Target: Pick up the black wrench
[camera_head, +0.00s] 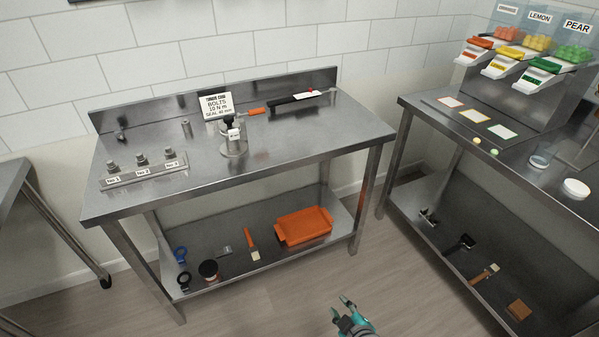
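My gripper (339,306) shows at the bottom of the view, low in front of the table. Its teal fingers are apart, with nothing seen between them. It is well away from both tools.
The middle table (290,150) also bears a sign (216,105), an orange-handled tool (257,111) and a bolt rack (143,172). Its lower shelf holds an orange tray (304,226) and a brush (251,243). A right-hand table (430,119) carries dispensers. Floor between the tables is clear.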

